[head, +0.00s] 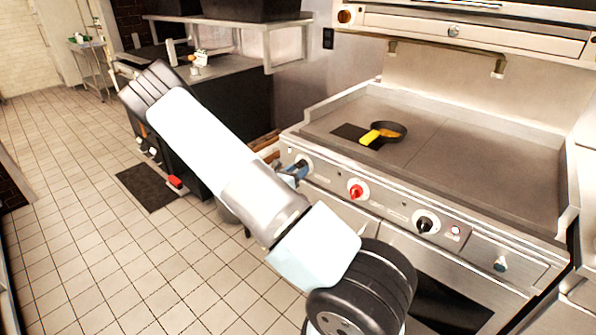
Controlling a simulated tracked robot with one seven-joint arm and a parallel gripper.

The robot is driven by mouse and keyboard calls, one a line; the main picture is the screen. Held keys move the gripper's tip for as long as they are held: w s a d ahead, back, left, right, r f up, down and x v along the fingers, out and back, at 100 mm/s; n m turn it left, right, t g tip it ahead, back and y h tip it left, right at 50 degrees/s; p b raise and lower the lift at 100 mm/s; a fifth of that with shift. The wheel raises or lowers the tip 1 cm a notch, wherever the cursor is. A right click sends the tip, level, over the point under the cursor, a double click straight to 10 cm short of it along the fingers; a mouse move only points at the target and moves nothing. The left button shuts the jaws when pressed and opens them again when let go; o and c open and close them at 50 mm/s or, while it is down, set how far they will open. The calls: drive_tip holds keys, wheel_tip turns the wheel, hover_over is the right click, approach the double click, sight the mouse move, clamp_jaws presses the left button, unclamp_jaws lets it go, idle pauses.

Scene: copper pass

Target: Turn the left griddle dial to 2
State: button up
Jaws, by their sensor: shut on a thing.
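The griddle (440,150) stands at the right with a row of dials on its front panel. The left griddle dial (300,167) is at the panel's left end. The number the dial points to cannot be read. A red dial (356,190) is in the middle of the panel and a black dial (425,224) is further right.
A black pan (388,131) with a yellow handle sits on the griddle top. A steel shelf unit (240,60) stands behind left. Tiled floor at left is open, with a dark mat (147,187).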

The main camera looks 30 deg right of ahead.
drive_tip(key=shift+a+n, duration=0.1)
drive_tip(key=shift+n, duration=0.6)
drive_tip(key=shift+w, duration=0.1)
drive_tip(key=o, duration=1)
drive_tip(key=v, duration=1.3)
drive_tip(key=shift+s+a+r, duration=0.1)
drive_tip(key=shift+s+a, duration=0.1)
drive_tip(key=shift+a, duration=0.15)
